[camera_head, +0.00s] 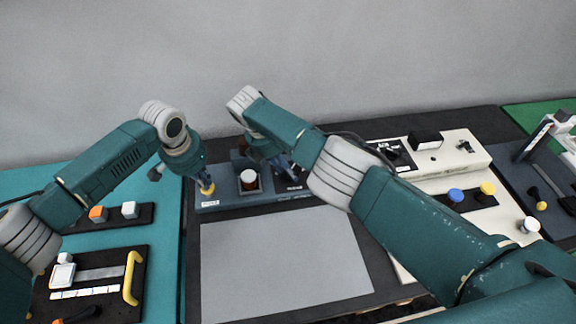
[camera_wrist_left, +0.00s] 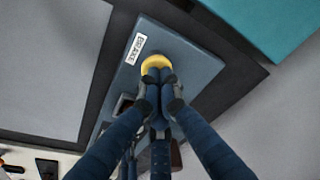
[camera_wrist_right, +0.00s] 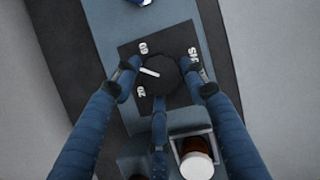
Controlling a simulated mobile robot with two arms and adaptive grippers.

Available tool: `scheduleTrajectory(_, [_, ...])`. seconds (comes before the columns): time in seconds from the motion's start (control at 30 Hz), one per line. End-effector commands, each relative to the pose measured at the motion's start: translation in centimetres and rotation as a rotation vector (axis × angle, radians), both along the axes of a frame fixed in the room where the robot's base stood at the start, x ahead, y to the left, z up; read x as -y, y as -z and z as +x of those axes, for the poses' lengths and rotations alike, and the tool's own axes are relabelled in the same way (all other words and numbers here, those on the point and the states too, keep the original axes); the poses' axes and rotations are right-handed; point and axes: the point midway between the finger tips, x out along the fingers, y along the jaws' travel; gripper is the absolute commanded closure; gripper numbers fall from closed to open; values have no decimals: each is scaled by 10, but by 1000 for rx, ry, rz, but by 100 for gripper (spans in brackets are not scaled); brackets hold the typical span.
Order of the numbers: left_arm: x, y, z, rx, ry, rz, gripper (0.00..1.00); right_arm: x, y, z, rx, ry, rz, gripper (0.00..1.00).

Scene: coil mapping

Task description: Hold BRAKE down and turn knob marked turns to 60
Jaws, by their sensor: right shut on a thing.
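The yellow BRAKE button (camera_head: 207,188) is at the left end of the blue-grey panel (camera_head: 230,203). It also shows in the left wrist view (camera_wrist_left: 156,61), beside its BRAKE label (camera_wrist_left: 136,48). My left gripper (camera_wrist_left: 157,78) is shut, its fingertips together against the button. The black knob (camera_wrist_right: 172,76) sits on a black plate in the right wrist view. My right gripper (camera_wrist_right: 162,80) is shut on it, one finger on each side. The knob's white pointer line (camera_wrist_right: 149,72) lies between the 60 mark and the 20 mark. In the head view my right gripper hides the knob.
A white-topped round part (camera_head: 249,179) stands on the panel between my grippers. A grey mat (camera_head: 285,260) lies in front. A teal table (camera_head: 110,240) with switches is at left. A cream console (camera_head: 440,175) with blue and yellow buttons is at right.

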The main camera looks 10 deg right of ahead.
Motion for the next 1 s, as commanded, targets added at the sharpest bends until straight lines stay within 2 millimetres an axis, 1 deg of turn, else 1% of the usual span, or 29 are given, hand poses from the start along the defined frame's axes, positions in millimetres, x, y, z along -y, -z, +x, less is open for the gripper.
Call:
scheduleTrajectory(0.03, [0, 1, 0, 0, 0, 1, 100, 8, -4, 3, 5, 6, -18, 84])
scheduleTrajectory(0.07, [0, 1, 0, 0, 0, 1, 100, 8, -4, 3, 5, 6, -18, 51])
scheduleTrajectory(0.1, [0, 1, 0, -1, 0, 0, 100, 8, -4, 3, 5, 6, -18, 44])
scheduleTrajectory(0.13, [0, 1, 0, -1, 0, 0, 100, 8, -4, 3, 5, 5, -18, 40])
scheduleTrajectory(0.4, [1, 1, -1, -1, 1, 0, 100, 4, -2, 1, 2, 1, -10, 40])
scheduleTrajectory(0.47, [1, 1, -1, -3, 1, -1, 100, 2, -4, 1, 2, 1, -9, 40])
scheduleTrajectory(0.57, [1, 1, -1, -3, 1, -1, 100, -1, -12, 1, 4, 0, -7, 40])
scheduleTrajectory(0.67, [0, 1, -1, -2, 1, 0, 100, -7, -29, 0, 6, -1, -7, 40])
scheduleTrajectory(0.9, [0, 2, -1, -3, 0, 1, 100, -26, -78, -3, 7, 2, -9, 40])
scheduleTrajectory(1.0, [0, 2, -1, -3, 0, 1, 100, -31, -94, -5, 7, 3, -11, 40])
